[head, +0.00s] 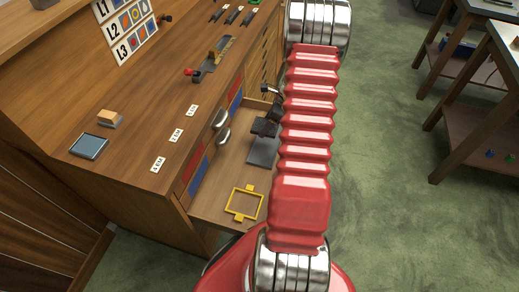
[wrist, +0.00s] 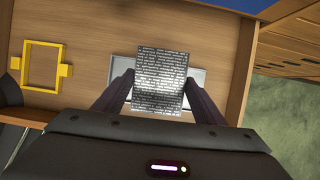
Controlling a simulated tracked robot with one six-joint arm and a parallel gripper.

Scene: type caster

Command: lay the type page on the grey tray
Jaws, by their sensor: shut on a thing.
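The type page (wrist: 147,62) is a grey metal block with rows of raised lettering. In the wrist view it stands between the two dark fingers of my gripper (wrist: 160,84), which is shut on its sides. The grey tray (wrist: 198,77) lies beneath on the wooden drawer bottom and shows on both sides of the page. The page's longer side runs across the tray's long side. Its height above the tray is hard to tell. In the head view my gripper (head: 266,127) is over the open drawer, above the tray (head: 262,153); I cannot make out the page there.
A yellow frame (head: 243,204) lies in the same open drawer (head: 215,205), left of the tray in the wrist view (wrist: 28,65). Drawer walls surround the tray. A worktop (head: 140,125) with labels and a small blue-topped pad (head: 88,146) is left of the drawer.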

